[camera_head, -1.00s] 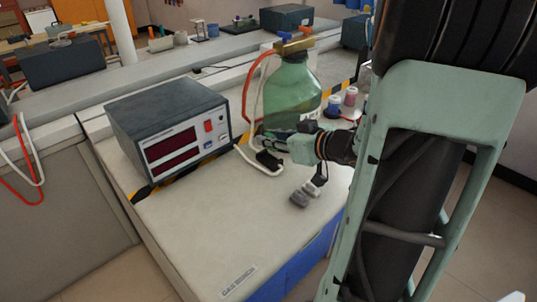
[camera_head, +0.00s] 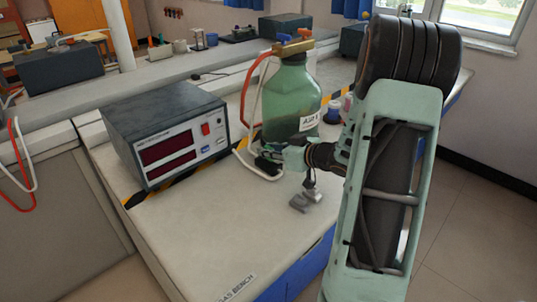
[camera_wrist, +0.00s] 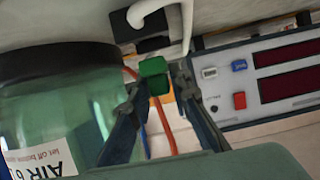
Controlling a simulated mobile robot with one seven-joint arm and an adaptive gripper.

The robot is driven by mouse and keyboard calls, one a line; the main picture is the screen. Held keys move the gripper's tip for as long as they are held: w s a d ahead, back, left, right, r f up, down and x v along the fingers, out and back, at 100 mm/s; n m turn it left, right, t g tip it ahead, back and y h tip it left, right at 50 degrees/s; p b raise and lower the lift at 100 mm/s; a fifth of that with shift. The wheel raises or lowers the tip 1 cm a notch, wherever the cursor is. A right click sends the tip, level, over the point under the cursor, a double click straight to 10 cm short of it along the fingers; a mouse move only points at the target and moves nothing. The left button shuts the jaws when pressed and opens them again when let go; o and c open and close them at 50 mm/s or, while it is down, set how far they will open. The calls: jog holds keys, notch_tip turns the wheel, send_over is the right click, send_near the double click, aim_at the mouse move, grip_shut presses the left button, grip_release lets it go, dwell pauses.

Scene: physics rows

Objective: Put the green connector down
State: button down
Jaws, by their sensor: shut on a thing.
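In the wrist view the green connector (camera_wrist: 153,76) sits between the fingertips of my gripper (camera_wrist: 156,88), which is shut on it. A blue line and an orange line run down close by, behind or below the connector; I cannot tell which joins it. In the head view my gripper (camera_head: 271,148) is low in front of the green bottle (camera_head: 290,95), and the connector itself is too small to make out. Whether the connector touches anything beneath is not clear.
A dark meter box (camera_head: 165,130) with red displays stands left of my gripper. A white hose (camera_head: 243,160) and a black piece (camera_head: 267,166) lie close by. A grey metal piece (camera_head: 303,203) lies on the bench (camera_head: 210,225), whose front is clear. Small pots (camera_head: 333,112) stand right of the bottle.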

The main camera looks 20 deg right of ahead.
jog(key=shift+f, duration=0.3)
jog(key=shift+f, duration=0.1)
jog(key=shift+f, duration=0.5)
jog(key=c, duration=1.8)
grip_release()
jog(key=shift+r, duration=0.35)
jog(key=p+v, duration=0.2)
jog(key=v, duration=1)
jog(key=shift+r, duration=0.2)
